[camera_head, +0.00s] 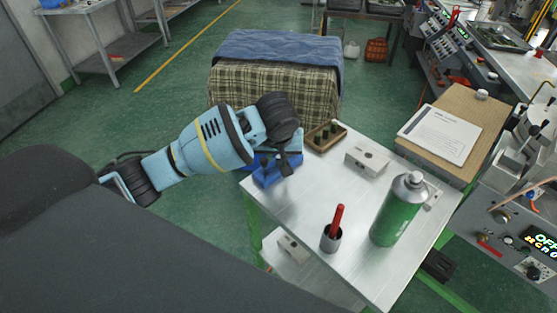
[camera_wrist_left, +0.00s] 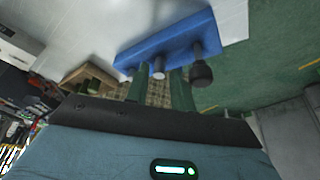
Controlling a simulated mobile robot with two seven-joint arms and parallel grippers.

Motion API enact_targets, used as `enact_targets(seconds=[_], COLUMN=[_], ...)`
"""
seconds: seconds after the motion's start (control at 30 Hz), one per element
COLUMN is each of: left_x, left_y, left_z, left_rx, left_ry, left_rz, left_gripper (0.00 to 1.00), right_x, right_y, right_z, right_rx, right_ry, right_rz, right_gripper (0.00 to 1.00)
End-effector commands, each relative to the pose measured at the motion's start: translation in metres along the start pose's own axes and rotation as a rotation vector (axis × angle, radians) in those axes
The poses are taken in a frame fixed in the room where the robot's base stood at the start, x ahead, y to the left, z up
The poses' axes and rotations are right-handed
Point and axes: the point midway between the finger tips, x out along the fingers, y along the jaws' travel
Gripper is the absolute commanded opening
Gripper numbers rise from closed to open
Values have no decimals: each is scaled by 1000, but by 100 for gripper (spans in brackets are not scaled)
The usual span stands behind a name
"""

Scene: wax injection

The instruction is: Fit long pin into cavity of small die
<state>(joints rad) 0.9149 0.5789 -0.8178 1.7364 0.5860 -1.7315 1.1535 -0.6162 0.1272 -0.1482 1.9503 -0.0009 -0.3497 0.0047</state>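A blue pin rack (camera_head: 268,175) stands at the table's left back corner, partly hidden by my left gripper (camera_head: 286,162). In the left wrist view the rack (camera_wrist_left: 170,40) holds grey pins and one with a dark round head (camera_wrist_left: 201,74). The fingers of my left gripper (camera_wrist_left: 160,88) are apart there, close to the rack, with a grey pin end (camera_wrist_left: 158,73) showing between them. Contact cannot be told, nor which pin is the long one. A pale metal die block (camera_head: 367,159) with a hole lies on the table. My right gripper is not in view.
The metal table (camera_head: 300,200) holds a wooden tray (camera_head: 325,137) with dark green pieces, a green spray can (camera_head: 397,212) and a cup (camera_head: 331,240) with a red-handled tool. Another metal block (camera_head: 292,248) is on the shelf below. The table's centre is clear.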

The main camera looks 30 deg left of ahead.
Motion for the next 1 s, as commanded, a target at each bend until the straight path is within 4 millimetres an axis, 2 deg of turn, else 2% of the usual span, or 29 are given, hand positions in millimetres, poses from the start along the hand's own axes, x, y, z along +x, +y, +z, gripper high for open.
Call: enact_targets(seconds=[0.13,0.4,0.57,0.6,0.87,1.0], left_x=[12,14,14,14,13,4], left_y=[0,0,0,0,0,1], left_z=[0,0,0,0,0,-5], left_rx=[0,0,0,0,0,-1], left_ry=[1,1,1,1,2,3], left_rz=[-1,1,1,1,1,3], left_gripper=[24,23,2,0,0,0], right_x=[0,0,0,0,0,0], right_y=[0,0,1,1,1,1], right_z=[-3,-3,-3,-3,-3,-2], right_rx=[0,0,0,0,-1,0], right_ry=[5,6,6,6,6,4], right_rz=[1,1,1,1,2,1], right_gripper=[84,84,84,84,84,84])
